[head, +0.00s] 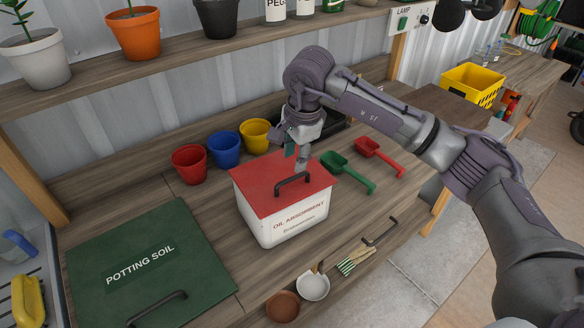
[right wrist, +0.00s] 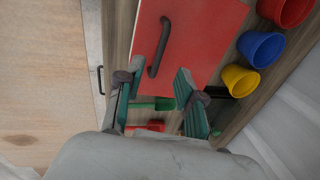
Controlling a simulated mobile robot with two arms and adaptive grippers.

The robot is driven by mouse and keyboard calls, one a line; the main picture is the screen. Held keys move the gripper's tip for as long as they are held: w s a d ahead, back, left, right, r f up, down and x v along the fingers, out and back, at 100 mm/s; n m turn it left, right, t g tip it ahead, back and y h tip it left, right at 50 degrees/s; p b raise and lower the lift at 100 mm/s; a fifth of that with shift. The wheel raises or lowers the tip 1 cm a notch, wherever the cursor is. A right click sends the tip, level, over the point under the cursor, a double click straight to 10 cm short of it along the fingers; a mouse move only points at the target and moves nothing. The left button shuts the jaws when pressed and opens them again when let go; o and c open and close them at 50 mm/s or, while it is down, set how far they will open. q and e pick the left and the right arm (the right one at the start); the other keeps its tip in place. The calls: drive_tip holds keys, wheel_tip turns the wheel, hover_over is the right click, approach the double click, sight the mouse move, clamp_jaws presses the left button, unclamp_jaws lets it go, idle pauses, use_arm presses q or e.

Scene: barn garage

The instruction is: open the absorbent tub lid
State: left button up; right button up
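The absorbent tub (head: 283,226) is a white box labelled "OIL ABSORBENT", standing on the wooden bench. Its red lid (head: 262,182) lies closed on top and also fills the upper middle of the right wrist view (right wrist: 205,35). A dark bar handle (head: 292,180) sits near the lid's front edge; it also shows in the right wrist view (right wrist: 160,48). My right gripper (head: 301,156) is above the lid's far right part, behind the handle. In the right wrist view its green-padded fingers (right wrist: 161,72) are apart with nothing gripped. My left gripper is not in view.
Red, blue and yellow cups (head: 226,149) stand behind the tub. A green scoop (head: 347,172) and a red scoop (head: 378,157) lie to its right. A green potting soil lid (head: 150,255) is at left. A shelf with pots (head: 134,33) runs above.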

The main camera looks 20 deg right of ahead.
sight(291, 178)
drive_tip(key=f, duration=0.2)
drive_tip(key=f+p, duration=0.1)
drive_tip(key=f, duration=0.1)
drive_tip(key=w+f, duration=0.1)
drive_tip(key=f, duration=0.1)
drive_tip(key=shift+w+a+f+p, duration=0.1)
drive_tip(key=shift+a+f+p, duration=0.2)
drive_tip(key=shift+p, duration=0.1)
clamp_jaws()
